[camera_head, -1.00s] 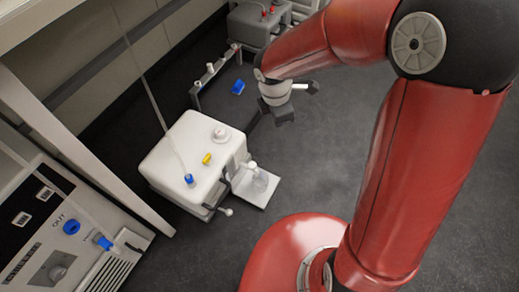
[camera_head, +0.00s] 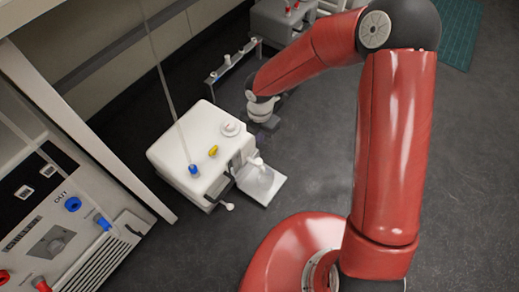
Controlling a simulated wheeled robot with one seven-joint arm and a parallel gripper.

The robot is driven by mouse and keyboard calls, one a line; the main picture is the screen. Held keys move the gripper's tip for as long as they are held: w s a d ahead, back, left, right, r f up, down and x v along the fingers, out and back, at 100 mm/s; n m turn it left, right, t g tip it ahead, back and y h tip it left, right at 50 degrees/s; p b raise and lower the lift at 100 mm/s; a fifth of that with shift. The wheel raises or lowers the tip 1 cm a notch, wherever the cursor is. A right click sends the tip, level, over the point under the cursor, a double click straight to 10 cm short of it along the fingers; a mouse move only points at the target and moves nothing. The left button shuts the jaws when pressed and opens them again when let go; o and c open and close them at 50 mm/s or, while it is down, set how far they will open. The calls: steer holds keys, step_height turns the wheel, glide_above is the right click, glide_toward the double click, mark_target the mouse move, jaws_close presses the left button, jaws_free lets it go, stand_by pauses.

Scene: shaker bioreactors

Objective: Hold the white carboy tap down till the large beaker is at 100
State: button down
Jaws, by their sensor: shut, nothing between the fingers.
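The white carboy (camera_head: 186,152) stands on the dark bench, a box-shaped vessel with a round white cap (camera_head: 231,128) on top. On its right side a dark lever ends in a small white knob (camera_head: 229,206); I cannot tell whether this is the tap's handle. A clear beaker (camera_head: 258,178) stands on a pale flat plate (camera_head: 273,191) beside the carboy's right side. Its level and markings are too small to read. My gripper (camera_head: 268,123) is shut and empty, pointing down beyond the beaker, near the carboy's far right corner and apart from the beaker.
A yellow piece (camera_head: 213,151) and a blue fitting (camera_head: 194,169) with a thin tube sit on the carboy. A rack (camera_head: 225,72) and a grey box (camera_head: 285,20) stand behind. A control unit (camera_head: 50,235) is at left.

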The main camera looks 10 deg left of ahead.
mark_target(259, 161)
step_height(259, 161, down, 14)
steer(key=b, duration=0.2)
steer(key=shift+r+b, duration=0.15)
steer(key=shift+b, duration=0.15)
